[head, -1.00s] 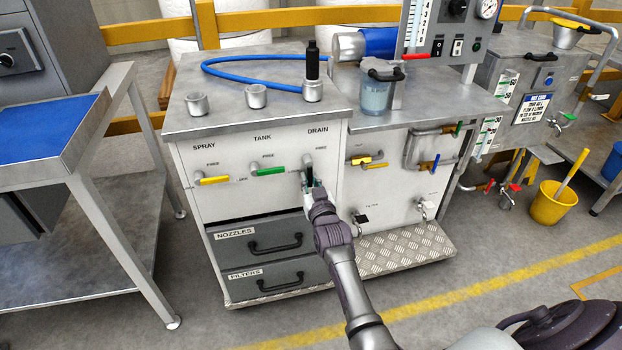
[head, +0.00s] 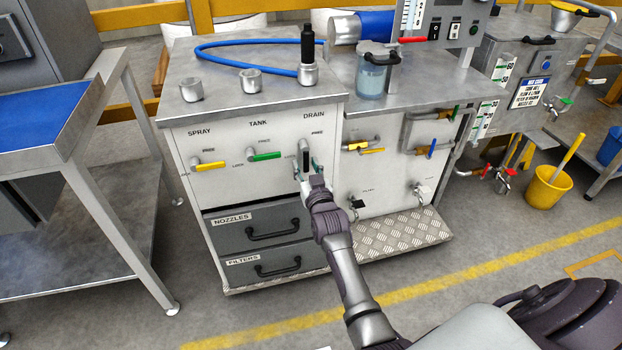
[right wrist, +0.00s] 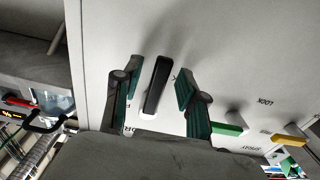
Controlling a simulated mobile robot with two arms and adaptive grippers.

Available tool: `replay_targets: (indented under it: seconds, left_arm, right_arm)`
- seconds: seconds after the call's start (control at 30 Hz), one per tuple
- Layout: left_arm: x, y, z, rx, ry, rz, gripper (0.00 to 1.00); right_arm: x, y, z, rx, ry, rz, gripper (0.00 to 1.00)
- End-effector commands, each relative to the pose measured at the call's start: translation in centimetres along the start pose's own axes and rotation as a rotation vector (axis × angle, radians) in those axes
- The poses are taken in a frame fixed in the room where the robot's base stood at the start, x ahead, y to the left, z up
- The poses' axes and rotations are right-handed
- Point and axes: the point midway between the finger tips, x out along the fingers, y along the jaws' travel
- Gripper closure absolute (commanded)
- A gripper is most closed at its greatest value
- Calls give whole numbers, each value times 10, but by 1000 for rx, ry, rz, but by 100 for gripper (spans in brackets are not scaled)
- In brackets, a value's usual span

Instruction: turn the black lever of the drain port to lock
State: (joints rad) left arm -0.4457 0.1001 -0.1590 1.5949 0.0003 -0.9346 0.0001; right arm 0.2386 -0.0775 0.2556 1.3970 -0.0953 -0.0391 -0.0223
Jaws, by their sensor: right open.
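The black lever (head: 305,157) of the drain port stands about upright on the white front panel, under the DRAIN label. In the right wrist view the black lever (right wrist: 157,85) lies between the two green-padded fingers of my right gripper (right wrist: 159,75), with a gap visible on both sides. The right gripper (head: 309,176) is open at the panel, just around the lever in the head view. Its fingers partly cover the lever's surroundings there. I cannot tell whether a finger touches the panel. My left gripper is not in view.
A yellow lever (head: 210,166) and a green lever (head: 265,156) sit on the same panel, left of the drain port. Drawers (head: 258,228) with black handles are below. A tread-plate step (head: 390,242) juts out at lower right. The floor in front is open.

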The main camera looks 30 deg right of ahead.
Motion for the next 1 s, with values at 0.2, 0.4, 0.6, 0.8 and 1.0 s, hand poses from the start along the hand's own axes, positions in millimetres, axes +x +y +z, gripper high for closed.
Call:
replay_targets:
  seconds: [0.2,0.4,0.6,0.8,1.0]
  left_arm:
    - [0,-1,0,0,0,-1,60]
    - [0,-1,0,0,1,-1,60]
    - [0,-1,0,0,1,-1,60]
    - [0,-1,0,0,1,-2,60]
    - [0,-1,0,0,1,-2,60]
  right_arm:
    - [-43,0,2,1,-3,0,58]
    - [-84,0,2,1,-3,-1,58]
    - [-108,0,1,1,-3,0,58]
    - [-113,0,0,1,-2,-1,58]
    - [-112,0,1,1,-2,-1,58]
